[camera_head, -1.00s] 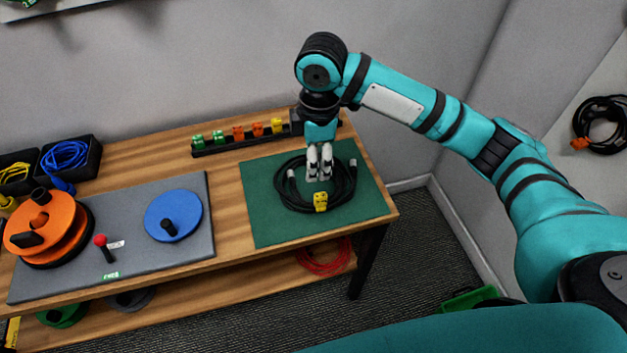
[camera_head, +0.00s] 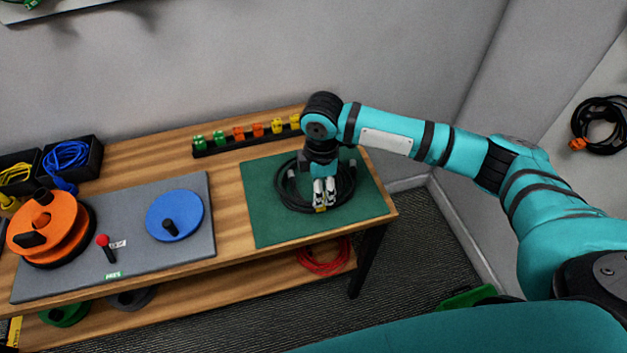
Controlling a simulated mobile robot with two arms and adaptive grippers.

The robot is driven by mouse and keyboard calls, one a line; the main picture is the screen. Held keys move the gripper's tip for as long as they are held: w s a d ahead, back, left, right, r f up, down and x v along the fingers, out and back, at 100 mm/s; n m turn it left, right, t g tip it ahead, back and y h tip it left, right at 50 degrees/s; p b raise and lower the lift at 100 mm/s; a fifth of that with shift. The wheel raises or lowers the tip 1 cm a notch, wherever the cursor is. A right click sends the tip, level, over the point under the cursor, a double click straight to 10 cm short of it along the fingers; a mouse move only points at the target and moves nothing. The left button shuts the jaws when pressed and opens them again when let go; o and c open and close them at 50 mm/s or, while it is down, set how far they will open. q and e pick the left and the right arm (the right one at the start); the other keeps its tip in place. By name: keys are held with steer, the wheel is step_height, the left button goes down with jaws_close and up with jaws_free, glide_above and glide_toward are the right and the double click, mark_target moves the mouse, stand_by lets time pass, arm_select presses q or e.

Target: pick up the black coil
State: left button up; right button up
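The black coil (camera_head: 290,200) lies on the green mat (camera_head: 262,228) at the right end of the wooden table. A small yellow piece (camera_head: 320,209) sits at its front edge and is now mostly covered by my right gripper. My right gripper (camera_head: 325,203) points down at the front part of the coil, right by the yellow piece. Its two pale fingers are close together, and I cannot tell whether cable is between them. My wrist hides the back middle of the coil. My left gripper is not in view.
A rack of coloured connectors (camera_head: 245,138) stands behind the mat. A grey board (camera_head: 140,260) to the left holds a blue disc (camera_head: 175,216), an orange spool (camera_head: 45,228) and a red-topped lever (camera_head: 104,246). A red coil (camera_head: 323,258) lies on the lower shelf.

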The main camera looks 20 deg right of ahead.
mark_target(298, 200)
steer(key=shift+d+f+p, duration=0.1)
steer(key=shift+f+p, duration=0.2)
steer(key=shift+f, duration=2.1)
jaws_close()
steer(key=shift+r, duration=0.1)
